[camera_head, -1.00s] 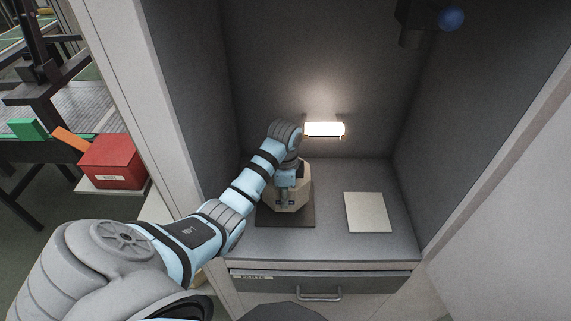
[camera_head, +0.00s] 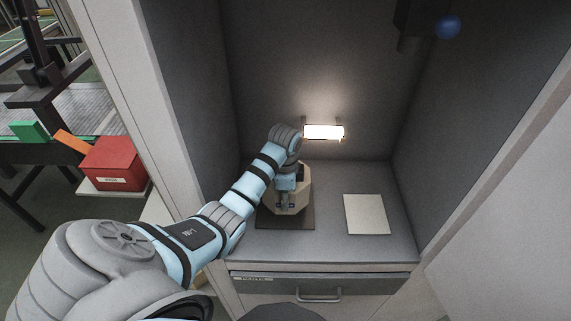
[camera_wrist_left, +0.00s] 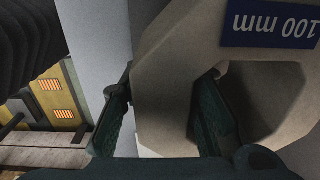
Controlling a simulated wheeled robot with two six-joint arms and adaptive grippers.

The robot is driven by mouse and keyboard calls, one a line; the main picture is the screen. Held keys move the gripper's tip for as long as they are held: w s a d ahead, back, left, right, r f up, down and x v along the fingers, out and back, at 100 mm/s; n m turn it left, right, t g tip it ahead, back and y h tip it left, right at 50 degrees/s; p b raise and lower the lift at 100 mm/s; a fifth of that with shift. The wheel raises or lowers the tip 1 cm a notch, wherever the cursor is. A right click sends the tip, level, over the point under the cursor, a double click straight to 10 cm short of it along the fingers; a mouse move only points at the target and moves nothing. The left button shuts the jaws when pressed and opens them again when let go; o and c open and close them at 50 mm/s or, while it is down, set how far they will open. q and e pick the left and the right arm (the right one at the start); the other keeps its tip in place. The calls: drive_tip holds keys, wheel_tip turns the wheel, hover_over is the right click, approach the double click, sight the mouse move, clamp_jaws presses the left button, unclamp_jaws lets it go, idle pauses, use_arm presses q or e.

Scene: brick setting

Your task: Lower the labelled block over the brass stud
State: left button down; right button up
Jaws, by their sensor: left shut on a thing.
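The labelled block (camera_head: 303,194) is a beige, many-sided piece at the dark square pad (camera_head: 300,222) inside the cabinet. In the left wrist view the block (camera_wrist_left: 170,48) fills the right side, with a blue "100 mm" label (camera_wrist_left: 272,24) and a wide opening. My left gripper (camera_head: 287,203) is shut on the block's wall. In the left wrist view my left gripper (camera_wrist_left: 165,112) has one finger outside the wall and one in the opening. I cannot tell whether the block touches the pad. The brass stud is not visible. My right gripper is not in view.
A pale square plate (camera_head: 366,214) lies on the cabinet floor to the right. A lit lamp (camera_head: 324,132) is on the back wall. A drawer (camera_head: 320,284) is below. A blue ball (camera_head: 447,28) on a dark fixture shows at upper right. A red box (camera_head: 115,163) stands outside, left.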

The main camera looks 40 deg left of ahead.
use_arm(q)
drive_tip(key=shift+f+b, duration=0.8)
drive_tip(key=shift+f, duration=1.15)
drive_tip(key=c, duration=1.4)
unclamp_jaws()
drive_tip(key=shift+o, duration=1.2)
drive_tip(key=shift+r, duration=0.1)
drive_tip(key=shift+s+d, duration=0.1)
wheel_tip(320, 180, up, 4)
drive_tip(key=p, duration=0.3)
drive_tip(key=shift+f, duration=0.25)
drive_tip(key=shift+r, duration=2.7)
